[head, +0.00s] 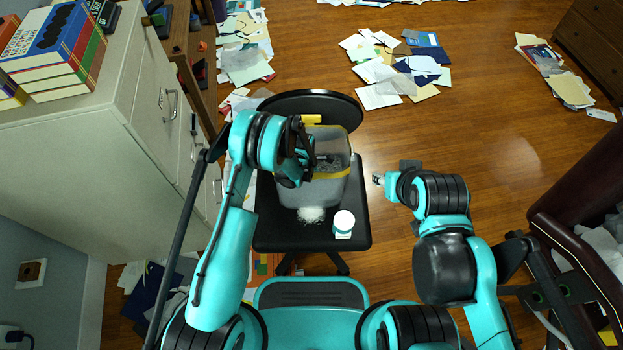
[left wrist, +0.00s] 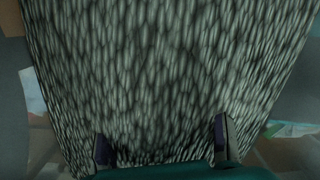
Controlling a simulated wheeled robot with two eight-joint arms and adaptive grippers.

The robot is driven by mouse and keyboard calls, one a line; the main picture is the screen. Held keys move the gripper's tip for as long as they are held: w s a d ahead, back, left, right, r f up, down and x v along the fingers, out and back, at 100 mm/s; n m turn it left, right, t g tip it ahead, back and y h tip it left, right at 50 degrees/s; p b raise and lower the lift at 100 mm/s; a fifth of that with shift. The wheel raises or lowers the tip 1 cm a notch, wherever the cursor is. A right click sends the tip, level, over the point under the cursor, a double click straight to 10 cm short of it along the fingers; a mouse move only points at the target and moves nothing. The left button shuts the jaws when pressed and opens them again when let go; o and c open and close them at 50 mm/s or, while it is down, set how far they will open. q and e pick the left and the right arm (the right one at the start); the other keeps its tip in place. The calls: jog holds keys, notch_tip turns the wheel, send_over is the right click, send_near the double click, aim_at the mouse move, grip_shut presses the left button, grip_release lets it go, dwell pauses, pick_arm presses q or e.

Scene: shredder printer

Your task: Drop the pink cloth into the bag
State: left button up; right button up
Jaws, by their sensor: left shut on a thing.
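No pink cloth shows in either view. A grey, see-through bag-like bin (head: 313,192) with a yellow band stands on a black chair (head: 265,235). My left gripper (head: 305,168) is over its left side, and my arm hides part of it. In the left wrist view a grey mottled surface (left wrist: 165,70) fills most of the picture, between and beyond my left fingers (left wrist: 163,142). The left gripper is shut on this mottled thing, seemingly part of the bin. My right gripper (head: 378,179) is right of the chair, touching nothing visible; its jaws are too small to read.
A white tub (head: 343,222) and a pile of white shreds (head: 311,214) are on the chair seat. A cream cabinet (head: 100,140) stands at the left. Papers (head: 395,75) litter the floor behind. A dark brown armchair (head: 575,235) is at the right. The floor right of the chair is clear.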

pick_arm(q)
jog(key=o, duration=1.2)
jog(key=shift+s+d+f, duration=0.1)
jog(key=shift+f, duration=0.6)
pick_arm(e)
jog(key=shift+s+f, duration=0.1)
jog(key=shift+f, duration=0.2)
pick_arm(q)
jog(key=shift+r, duration=0.45)
jog(key=shift+w+a+r, duration=0.1)
jog(key=shift+r, duration=0.5)
jog(key=shift+w+a+r, duration=0.1)
jog(key=shift+r, duration=0.45)
jog(key=r, duration=0.4)
jog(key=shift+s+a+r, duration=0.2)
jog(key=shift+s+r, duration=0.05)
jog(key=shift+s, duration=0.05)
jog(key=shift+a+r, duration=0.1)
jog(key=shift+r, duration=0.75)
pick_arm(e)
jog(key=shift+w, duration=0.55)
